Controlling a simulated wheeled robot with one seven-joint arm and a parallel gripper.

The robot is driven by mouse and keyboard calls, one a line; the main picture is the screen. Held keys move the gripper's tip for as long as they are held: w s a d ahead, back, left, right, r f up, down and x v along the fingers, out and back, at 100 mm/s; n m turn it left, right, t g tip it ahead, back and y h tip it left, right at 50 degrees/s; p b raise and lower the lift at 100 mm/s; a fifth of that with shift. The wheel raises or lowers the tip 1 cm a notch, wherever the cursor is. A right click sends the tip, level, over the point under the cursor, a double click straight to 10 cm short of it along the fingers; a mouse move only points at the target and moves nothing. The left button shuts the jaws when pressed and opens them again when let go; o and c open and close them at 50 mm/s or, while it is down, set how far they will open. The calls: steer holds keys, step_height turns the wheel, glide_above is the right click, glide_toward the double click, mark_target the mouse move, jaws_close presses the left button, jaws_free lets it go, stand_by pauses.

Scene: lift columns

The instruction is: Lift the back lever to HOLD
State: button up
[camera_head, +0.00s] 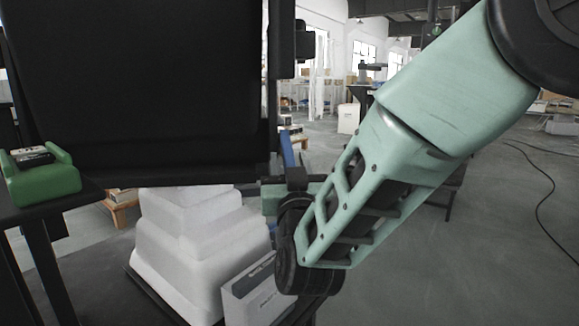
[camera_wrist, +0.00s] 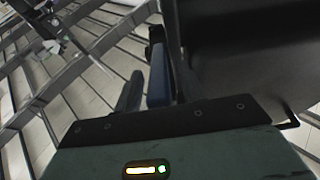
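A large dark panel (camera_head: 140,85) fills the upper left of the head view. It also fills the upper right of the wrist view (camera_wrist: 255,60). My gripper (camera_head: 288,160) is low at the panel's right edge, partly hidden by my arm. In the wrist view its fingers (camera_wrist: 146,88) are a dark piece and a blue-grey piece close together beside the panel. I cannot tell whether they touch anything. A thin bent dark rod (camera_wrist: 290,123) shows at the panel's lower right. I cannot identify the back lever or a HOLD mark.
A white stepped block (camera_head: 185,245) and a white box (camera_head: 250,290) stand below the panel. A dark table (camera_head: 60,205) with a green holder (camera_head: 42,180) is at the left. The floor at the right is open, with a cable (camera_head: 545,190).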

jaws_close()
steer(key=shift+r, duration=0.1)
